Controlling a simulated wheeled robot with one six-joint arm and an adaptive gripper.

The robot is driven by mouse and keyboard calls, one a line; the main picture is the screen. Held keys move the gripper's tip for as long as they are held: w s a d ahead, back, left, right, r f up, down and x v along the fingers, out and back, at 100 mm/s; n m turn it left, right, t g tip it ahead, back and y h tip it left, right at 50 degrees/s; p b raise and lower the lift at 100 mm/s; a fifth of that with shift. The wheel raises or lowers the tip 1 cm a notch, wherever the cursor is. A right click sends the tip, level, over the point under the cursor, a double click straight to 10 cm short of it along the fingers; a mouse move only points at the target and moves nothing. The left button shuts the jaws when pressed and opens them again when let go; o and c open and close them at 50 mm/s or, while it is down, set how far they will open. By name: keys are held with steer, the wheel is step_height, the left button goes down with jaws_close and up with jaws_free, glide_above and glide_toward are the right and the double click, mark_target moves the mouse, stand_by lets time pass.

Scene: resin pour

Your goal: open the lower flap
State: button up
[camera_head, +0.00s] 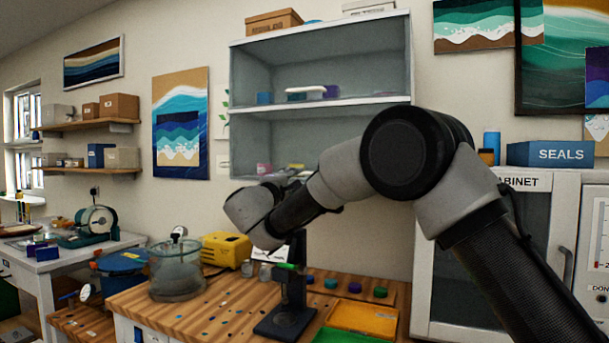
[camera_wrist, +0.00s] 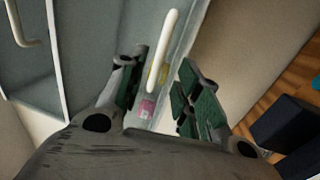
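The lower flap (camera_head: 300,135) is the lower glass front of the wall cabinet and looks shut in the head view. Its lower part is partly hidden by my arm. In the wrist view a pale bar handle (camera_wrist: 163,48), seemingly the lower flap's, runs along the pane's edge. My gripper (camera_wrist: 161,64) is open, with its two dark green-padded fingers on either side of the handle's line. The handle looks to lie beyond the fingertips, though I cannot tell how near. In the head view my wrist hides the fingers.
The upper flap (camera_head: 325,68) looks shut, with a white handle (camera_head: 306,90). Below, the wooden workbench (camera_head: 225,318) holds a glass chamber (camera_head: 177,270), a yellow machine (camera_head: 227,249), a dark stand (camera_head: 288,310) and an orange tray (camera_head: 362,318). A blue SEALS box (camera_head: 550,154) sits at right.

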steer(key=x, duration=0.7)
steer(key=shift+w+d, duration=0.1)
steer(key=shift+w, duration=0.15)
steer(key=shift+c, duration=0.3)
jaws_close()
